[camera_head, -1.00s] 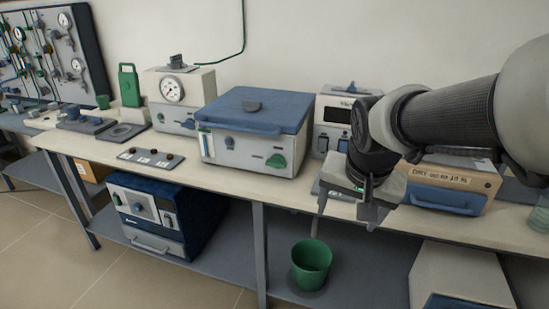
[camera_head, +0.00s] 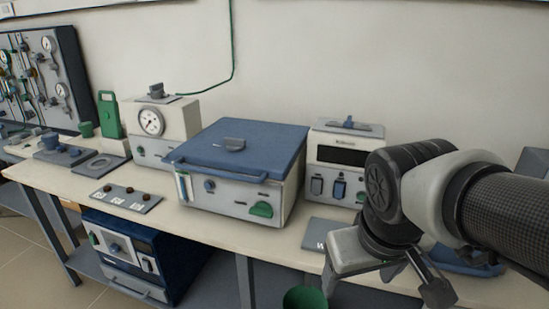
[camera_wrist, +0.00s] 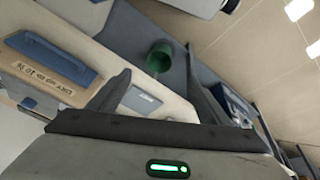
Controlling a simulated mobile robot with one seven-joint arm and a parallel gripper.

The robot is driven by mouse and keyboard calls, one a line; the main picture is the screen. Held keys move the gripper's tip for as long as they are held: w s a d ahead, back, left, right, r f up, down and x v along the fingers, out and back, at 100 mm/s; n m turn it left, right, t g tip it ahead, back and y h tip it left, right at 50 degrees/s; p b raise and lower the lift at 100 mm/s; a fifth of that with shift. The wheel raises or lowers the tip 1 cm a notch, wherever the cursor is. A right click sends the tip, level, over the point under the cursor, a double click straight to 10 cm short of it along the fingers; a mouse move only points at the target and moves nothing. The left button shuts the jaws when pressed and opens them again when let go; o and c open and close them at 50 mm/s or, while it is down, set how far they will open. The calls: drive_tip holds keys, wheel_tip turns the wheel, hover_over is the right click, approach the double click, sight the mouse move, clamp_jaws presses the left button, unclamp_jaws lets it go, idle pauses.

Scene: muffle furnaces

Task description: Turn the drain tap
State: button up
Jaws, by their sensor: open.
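A blue-lidded white bath (camera_head: 245,165) stands in the middle of the bench. A green handle (camera_head: 261,210), which looks like the drain tap, sits low on the right of its front, with a small round blue knob (camera_head: 209,186) to its left. My gripper (camera_head: 362,282) is right of the bath and nearer the camera, apart from the green handle, pointing downward. In the wrist view its two dark fingers (camera_wrist: 157,85) are spread and nothing is between them. The green handle cannot be made out in the wrist view.
A green bucket (camera_wrist: 159,57) stands below the bench front. A white unit with a dark display (camera_head: 343,155) is right of the bath. A switch plate (camera_head: 127,199) lies to its left, and a gauge box (camera_head: 152,130) stands behind that.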

drive_tip(key=w+a+f+n+g+h+p, duration=0.3)
drive_tip(key=w+f+n+h, duration=0.1)
drive_tip(key=f+n, duration=0.25)
drive_tip(key=n+t+h+p, duration=0.1)
drive_tip(key=n+t+p, duration=0.6)
drive_tip(key=n+t, duration=1.3)
approach(260, 214)
drive_tip(key=w+r+n+g, duration=0.1)
drive_tip(key=w, duration=0.1)
drive_tip(key=w+d+r+n+g+b, duration=0.1)
drive_tip(key=w, duration=0.2)
drive_tip(key=w+d+r+n+g, duration=0.1)
drive_tip(key=w, duration=0.2)
drive_tip(key=shift+n+g, duration=0.3)
drive_tip(key=shift+n, duration=0.05)
drive_tip(key=shift+c, duration=0.4)
drive_tip(key=c, duration=1)
drive_tip(key=shift+o, duration=0.2)
